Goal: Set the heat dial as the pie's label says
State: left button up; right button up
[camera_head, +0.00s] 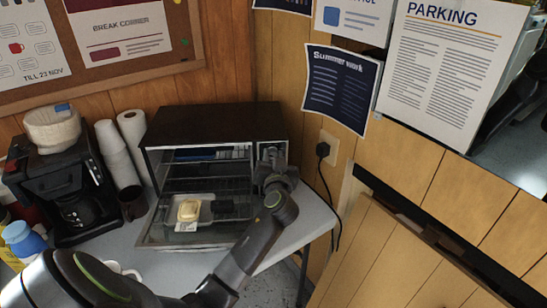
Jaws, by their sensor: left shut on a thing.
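A dark toaster oven (205,118) stands on the grey table with its glass door (165,238) folded down open. A pale yellow pie (189,209) sits in a light tray or pack (177,225) at the oven's open front; any label on it is too small to read. My left gripper (273,160) is at the control panel on the oven's right side, shut on a knob there, taken to be the heat dial. The gripper hides the knob and its markings. My right gripper is not in view.
A plug and cable (322,150) hang on the wall at right. A blue-lidded container (22,241) stands at the left edge.

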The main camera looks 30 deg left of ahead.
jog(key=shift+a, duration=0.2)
pick_arm(q)
jog(key=shift+m, duration=0.9)
jog(key=m+p, duration=0.1)
jog(key=m, duration=0.2)
jog(key=shift+m, duration=0.3)
jog(key=m+p, duration=0.2)
jog(key=m, duration=0.2)
jog(key=m+p, duration=0.2)
jog(key=m, duration=0.3)
jog(key=shift+m, duration=0.4)
jog(key=m+p, duration=0.1)
jog(key=m, duration=0.2)
jog(key=shift+p, duration=0.3)
jog(key=shift+m, duration=0.6)
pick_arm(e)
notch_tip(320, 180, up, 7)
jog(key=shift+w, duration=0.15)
pick_arm(q)
jog(key=shift+f+m+p, duration=0.1)
jog(key=shift+m+p, duration=0.2)
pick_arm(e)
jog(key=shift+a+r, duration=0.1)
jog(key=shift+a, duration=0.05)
